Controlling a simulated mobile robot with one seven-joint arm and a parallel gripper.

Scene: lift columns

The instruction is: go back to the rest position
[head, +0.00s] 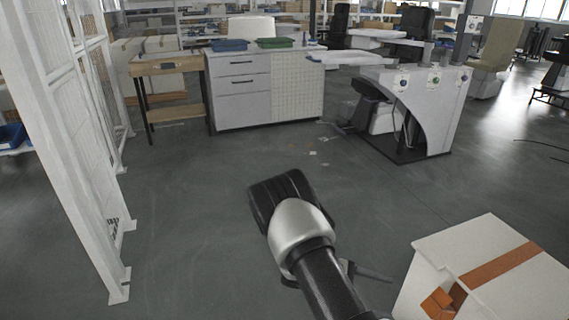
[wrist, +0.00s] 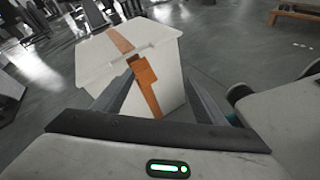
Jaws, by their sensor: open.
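My gripper (wrist: 157,92) is open in the wrist view, its two dark fingers apart with nothing held between them. Beyond the fingers stands a white box (wrist: 95,62) with an orange band over its top and down its side. Its distance from the fingertips is hard to tell. In the head view the same box (head: 440,258) is at the lower right. My arm reaches up from the bottom edge there and hides most of my gripper; only a thin dark part shows beside it.
A white drawer cabinet (head: 240,95) with trays and a wooden-topped table (head: 165,67) stand at the back. A white curved workstation (head: 440,110) is at the right back. A white mesh fence (head: 65,130) runs along the left. The middle floor is mostly clear, with small scraps.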

